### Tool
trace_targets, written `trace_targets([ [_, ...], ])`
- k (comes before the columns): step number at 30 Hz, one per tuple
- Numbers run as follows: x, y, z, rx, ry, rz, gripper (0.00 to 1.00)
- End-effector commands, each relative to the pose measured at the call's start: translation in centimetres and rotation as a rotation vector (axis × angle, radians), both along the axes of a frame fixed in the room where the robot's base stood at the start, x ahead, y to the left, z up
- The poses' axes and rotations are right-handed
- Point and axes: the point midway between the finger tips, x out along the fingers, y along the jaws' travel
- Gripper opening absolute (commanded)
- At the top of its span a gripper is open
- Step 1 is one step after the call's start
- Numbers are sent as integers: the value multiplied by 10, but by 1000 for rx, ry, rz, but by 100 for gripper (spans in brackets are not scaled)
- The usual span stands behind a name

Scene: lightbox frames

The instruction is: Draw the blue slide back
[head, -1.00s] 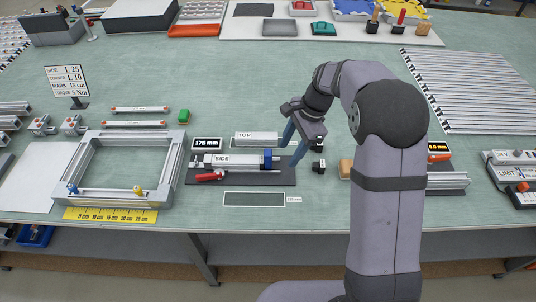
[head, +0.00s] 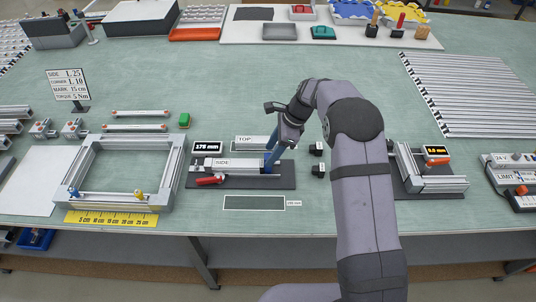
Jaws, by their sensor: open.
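The SIDE fixture (head: 283,181) is a dark base near the front middle of the table, with a silver profile labelled SIDE (head: 222,162) and a red-handled clamp (head: 210,180) at its front left. The blue slide (head: 266,169) is at the right end of the profile, mostly hidden by my fingers. My gripper (head: 271,159) points down at the slide, its blue-grey fingers open. I cannot tell whether they touch the slide or stand on both sides of it.
A 175 mm display (head: 207,147) and a TOP label plate (head: 256,142) stand behind the fixture. Two small black blocks (head: 317,159) are to its right. An aluminium frame (head: 82,204) lies left, and another fixture (head: 431,171) with a display lies right.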

Motion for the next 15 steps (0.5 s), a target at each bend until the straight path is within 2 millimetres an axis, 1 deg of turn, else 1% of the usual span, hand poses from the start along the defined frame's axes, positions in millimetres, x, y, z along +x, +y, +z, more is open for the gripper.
trace_targets([
  [3, -1, 6, -12, 0, 3, 1, 47],
  [7, -1, 11, -23, 0, 1, 2, 47],
  [10, 0, 12, -28, 0, -1, 2, 47],
  [15, 0, 13, -31, 0, -2, 0, 47],
])
